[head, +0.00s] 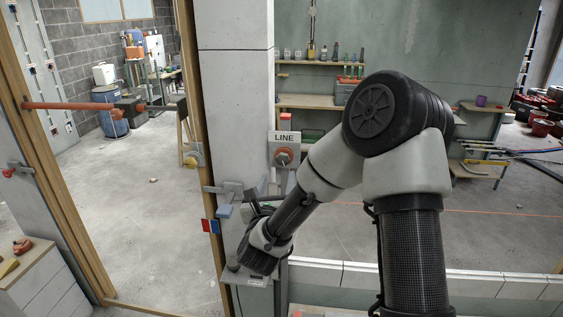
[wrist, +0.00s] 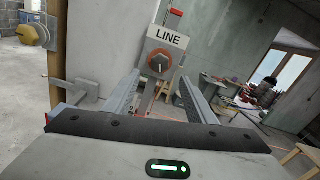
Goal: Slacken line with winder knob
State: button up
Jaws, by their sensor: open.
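The winder knob (head: 284,157) is a round grey knob with a red-orange ring, on a pale plate under a white sign reading LINE (head: 284,137). In the wrist view the knob (wrist: 159,63) faces me near the top middle, with the LINE sign (wrist: 167,36) above it. My gripper (wrist: 158,82) is open, its two grey fingers on either side of the knob in the picture. The knob appears beyond the fingertips, with nothing held between them. In the head view my gripper is low and left of the knob, partly hidden by my wrist. A thin orange-red line (head: 480,212) crosses the room to the right.
A door lever (wrist: 75,88) and wooden frame (wrist: 55,50) stand left of the fingers. Shelves with bottles (head: 320,62) stand behind. A low white ledge (head: 340,274) runs along the front.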

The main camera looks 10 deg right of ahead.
aim_at(283, 161)
jog(key=p+x, duration=0.1)
jog(key=x, duration=0.8)
jog(key=shift+w+d+p, duration=0.1)
jog(key=shift+w+p, duration=0.15)
jog(key=shift+p, duration=0.1)
jog(key=c, duration=1)
jog(key=shift+c, duration=0.2)
jog(key=shift+b, duration=0.35)
